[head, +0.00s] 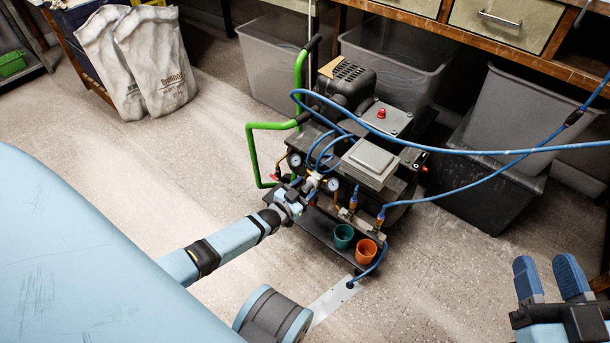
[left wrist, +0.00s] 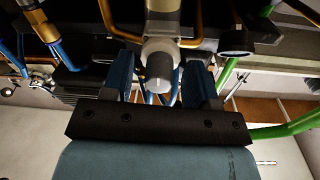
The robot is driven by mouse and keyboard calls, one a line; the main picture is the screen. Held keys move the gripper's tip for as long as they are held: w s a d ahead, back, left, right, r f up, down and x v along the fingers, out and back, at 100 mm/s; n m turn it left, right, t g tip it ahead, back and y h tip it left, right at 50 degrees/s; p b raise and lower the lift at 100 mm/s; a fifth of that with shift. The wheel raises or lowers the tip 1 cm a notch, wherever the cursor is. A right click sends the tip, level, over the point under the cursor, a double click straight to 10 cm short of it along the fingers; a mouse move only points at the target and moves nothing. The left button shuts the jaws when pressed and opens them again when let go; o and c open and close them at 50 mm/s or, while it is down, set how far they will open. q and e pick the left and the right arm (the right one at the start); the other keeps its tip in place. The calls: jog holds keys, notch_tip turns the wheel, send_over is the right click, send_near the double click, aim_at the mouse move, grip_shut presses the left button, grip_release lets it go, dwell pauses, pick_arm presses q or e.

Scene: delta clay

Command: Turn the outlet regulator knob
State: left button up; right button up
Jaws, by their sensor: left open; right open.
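The regulator knob (left wrist: 160,68) is a grey cylinder on a pale collar in the left wrist view. The two blue fingers of my left gripper (left wrist: 159,80) stand open on either side of it, with a gap showing at each side. In the head view my left gripper (head: 302,190) is at the front left of the compressor (head: 350,130), by a pale brass-coloured regulator body (head: 313,180) between two round gauges. The knob is hard to make out there. My right gripper (head: 548,280) is open and empty at the lower right, away from the compressor.
A green handle (head: 265,125) rises left of the compressor. Blue hoses (head: 470,152) run from it to the right. A green cup (head: 343,236) and an orange cup (head: 364,250) sit at its front. Grey bins (head: 520,115) stand behind.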

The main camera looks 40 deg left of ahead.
pick_arm(q)
jog(key=c, duration=0.9)
jog(key=shift+c, duration=0.2)
pick_arm(e)
jog(key=shift+f, duration=0.3)
